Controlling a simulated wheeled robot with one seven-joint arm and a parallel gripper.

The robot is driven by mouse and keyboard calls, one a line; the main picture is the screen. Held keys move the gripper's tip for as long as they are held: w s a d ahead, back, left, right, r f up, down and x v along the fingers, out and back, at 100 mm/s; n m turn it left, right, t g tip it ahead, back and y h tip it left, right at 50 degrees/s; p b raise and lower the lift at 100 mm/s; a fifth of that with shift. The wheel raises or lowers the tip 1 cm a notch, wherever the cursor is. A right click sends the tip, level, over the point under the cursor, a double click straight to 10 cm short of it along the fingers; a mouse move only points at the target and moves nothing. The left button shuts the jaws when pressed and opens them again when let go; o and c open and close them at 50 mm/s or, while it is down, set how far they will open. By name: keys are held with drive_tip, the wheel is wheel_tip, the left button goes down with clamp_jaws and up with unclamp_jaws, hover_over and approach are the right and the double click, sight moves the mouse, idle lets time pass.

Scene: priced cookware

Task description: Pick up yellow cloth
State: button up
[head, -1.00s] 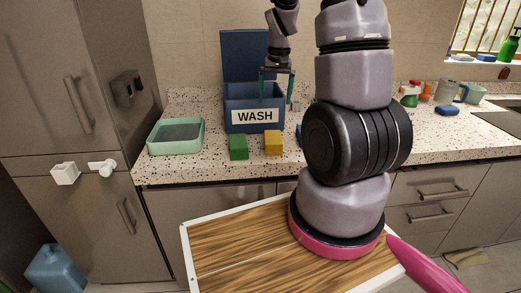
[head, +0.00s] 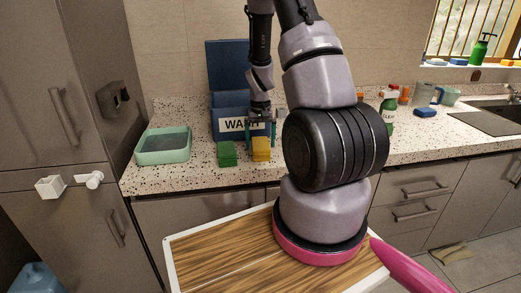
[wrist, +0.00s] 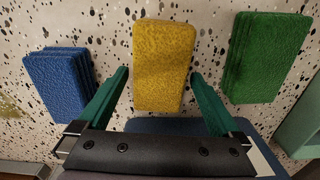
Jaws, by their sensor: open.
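The yellow cloth (head: 261,149) is a block-like folded stack on the speckled counter, in front of the blue box marked WASH. In the wrist view the yellow cloth (wrist: 164,62) lies in the middle, between and just beyond the two green fingers. My gripper (wrist: 160,78) is open and empty, with one finger on each side of the cloth's near end. In the head view my gripper (head: 262,125) hangs just above and behind the yellow cloth, in front of the box. Whether the fingers touch the cloth cannot be told.
A green cloth stack (wrist: 268,55) and a blue one (wrist: 62,82) flank the yellow cloth. The WASH box (head: 226,126) stands close behind. A pale green tray (head: 163,147) sits to the left on the counter (head: 150,183). A spray bottle (head: 388,110) stands to the right.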

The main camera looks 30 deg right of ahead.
sight(260, 142)
drive_tip(key=shift+f, duration=0.7)
drive_tip(key=c, duration=1.2)
wheel_tip(260, 142, up, 10)
drive_tip(key=shift+c, duration=0.2)
